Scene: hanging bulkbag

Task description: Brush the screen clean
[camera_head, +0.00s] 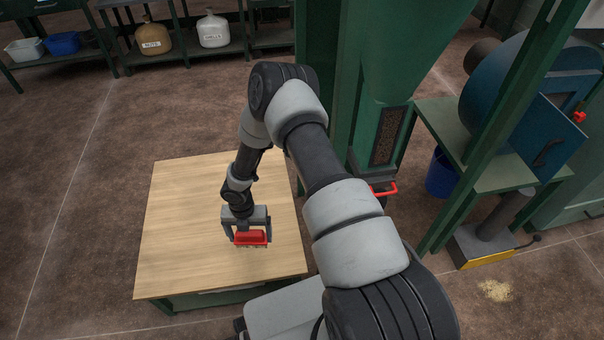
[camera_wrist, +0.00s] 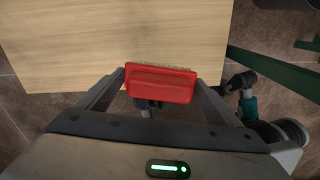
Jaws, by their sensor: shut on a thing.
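My gripper (camera_head: 249,231) is shut on a red brush (camera_head: 252,238), with one finger at each end of its block. The brush also shows in the wrist view (camera_wrist: 160,84), with a thin strip of pale bristles along its far edge. It is over the front right part of a wooden tabletop (camera_head: 185,225); I cannot tell whether the bristles touch the top. A brown, speckled, screen-like panel (camera_head: 389,137) is set upright in the green hopper to the right of the table. A red handle (camera_head: 383,190) sticks out below it.
A blue machine (camera_head: 520,105) stands on a green frame at the right, with a blue bucket (camera_head: 441,174) under it. A pale spill (camera_head: 495,291) lies on the floor. Shelves with jugs (camera_head: 213,30) stand at the back. The tabletop's left side is clear.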

